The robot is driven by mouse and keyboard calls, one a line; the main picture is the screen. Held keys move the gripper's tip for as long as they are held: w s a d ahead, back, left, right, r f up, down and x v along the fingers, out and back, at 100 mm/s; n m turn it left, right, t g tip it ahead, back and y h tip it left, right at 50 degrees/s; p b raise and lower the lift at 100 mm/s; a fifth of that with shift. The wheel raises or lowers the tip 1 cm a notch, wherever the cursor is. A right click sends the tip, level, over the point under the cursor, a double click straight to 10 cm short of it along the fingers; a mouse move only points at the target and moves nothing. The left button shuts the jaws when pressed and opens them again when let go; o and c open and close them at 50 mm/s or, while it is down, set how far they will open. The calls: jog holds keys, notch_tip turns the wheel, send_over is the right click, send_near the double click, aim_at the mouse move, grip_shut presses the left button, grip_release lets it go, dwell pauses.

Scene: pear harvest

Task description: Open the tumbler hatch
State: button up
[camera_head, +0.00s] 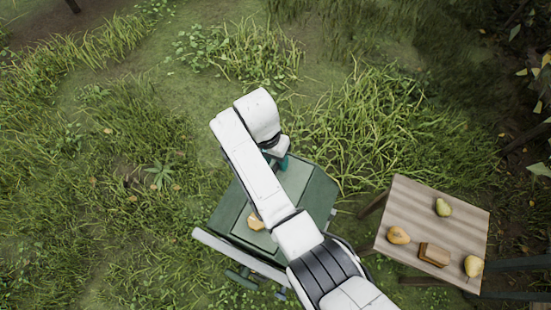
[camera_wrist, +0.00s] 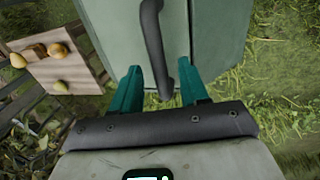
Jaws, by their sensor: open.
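The tumbler (camera_head: 312,190) is a dull green boxy machine below my arm in the head view, partly covered by it. In the wrist view its pale green hatch (camera_wrist: 115,32) fills the top middle, beside a second green panel. A dark curved handle (camera_wrist: 153,35) runs along the hatch, and its near end reaches between the teal fingers of my gripper (camera_wrist: 160,82). The fingers are apart, one on each side of the handle, with gaps showing. The gripper also shows in the head view (camera_head: 282,161), mostly hidden by my white wrist.
A wooden table (camera_head: 412,205) stands right of the tumbler with several pears and a brown block (camera_head: 433,254) on it. A yellowish piece (camera_head: 255,221) shows on the tumbler beside my arm. Tall grass surrounds the tumbler.

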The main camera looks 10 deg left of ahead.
jog(key=shift+f, duration=0.25)
jog(key=shift+c, duration=0.3)
grip_shut()
